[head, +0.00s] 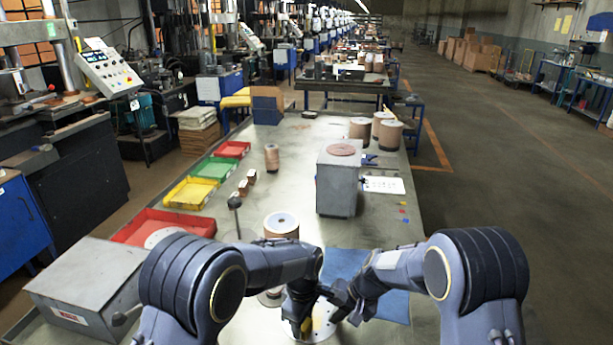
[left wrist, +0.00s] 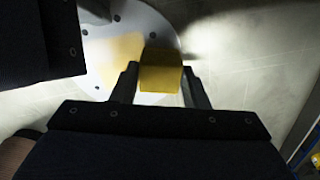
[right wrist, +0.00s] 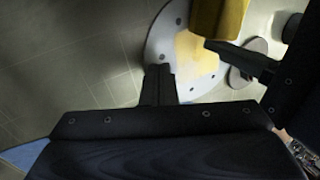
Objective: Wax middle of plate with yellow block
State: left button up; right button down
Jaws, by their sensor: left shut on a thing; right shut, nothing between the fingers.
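The yellow block (left wrist: 160,75) is between the fingers of my left gripper (left wrist: 160,92), which is shut on it. The round metal plate (left wrist: 150,22) with holes lies below; a pale yellow patch (left wrist: 112,58) shows on it beside the block. In the right wrist view the plate (right wrist: 160,45), the patch (right wrist: 192,58) and the block (right wrist: 218,18) also show. Whether the block touches the plate is unclear. My right gripper (right wrist: 160,70) is shut and empty near the plate's edge. In the head view both grippers partly hide the plate (head: 322,325).
A brown roll with a pale top (head: 281,225) stands just beyond the plate. A blue mat (head: 345,262) lies to the right. A grey box (head: 338,185) stands farther back. Red (head: 125,235), yellow (head: 190,193) and green trays line the left. A grey case (head: 85,280) is front left.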

pick_arm(q)
jog(key=shift+w+d+f, duration=0.1)
jog(key=shift+w+d, duration=0.1)
jog(key=shift+w, duration=0.65)
jog(key=shift+w+d+r, duration=0.1)
jog(key=shift+w+d, duration=0.1)
jog(key=shift+w, duration=0.7)
jog(key=shift+w+d+f, duration=0.1)
jog(key=shift+w+d, duration=0.1)
jog(key=shift+w, duration=0.65)
jog(key=shift+s+a, duration=0.25)
jog(key=shift+s, duration=0.9)
jog(key=shift+s+a, duration=0.3)
jog(key=shift+s, duration=0.85)
jog(key=shift+s+a, duration=0.25)
jog(key=shift+s, duration=0.9)
jog(key=shift+w+d, duration=0.2)
jog(key=shift+w, duration=0.7)
jog(key=shift+w+d, duration=0.2)
jog(key=shift+w, duration=0.65)
jog(key=shift+w+d, duration=0.25)
jog(key=shift+w, duration=0.65)
jog(key=shift+w+d, duration=0.2)
jog(key=shift+w, duration=0.65)
notch_tip(320, 180, up, 7)
jog(key=shift+r, duration=0.2)
pick_arm(e)
jog(key=shift+r, duration=0.15)
